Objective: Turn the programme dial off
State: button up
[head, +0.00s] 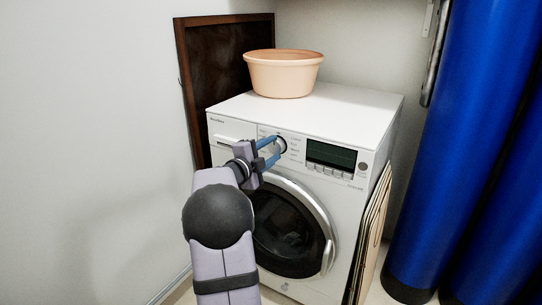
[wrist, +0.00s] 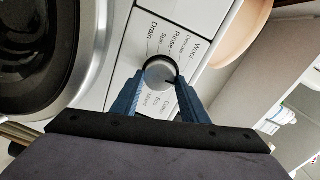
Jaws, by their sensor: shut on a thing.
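The programme dial (wrist: 160,73) is a round silver knob on the washing machine's front panel, with printed programme names around it. It also shows in the head view (head: 281,146). My gripper (wrist: 160,82) has its two blue fingers on either side of the dial and is shut on it. In the head view my gripper (head: 274,150) reaches the panel from the lower left. A dark mark shows on the dial's right side in the wrist view. The fingers hide part of the printing.
The white washing machine (head: 375,112) has a round door (head: 290,235) below the panel and a dark display (head: 331,155) right of the dial.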

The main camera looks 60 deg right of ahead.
jog(key=shift+f+m, duration=0.1)
jog(key=shift+m, duration=0.3)
jog(key=o, duration=1.1)
jog(key=shift+c, duration=0.2)
jog(key=shift+a, duration=0.1)
jog(key=a, duration=0.7)
jog(key=shift+r+p, duration=0.3)
jog(key=shift+r, duration=0.05)
jog(key=shift+a, duration=0.1)
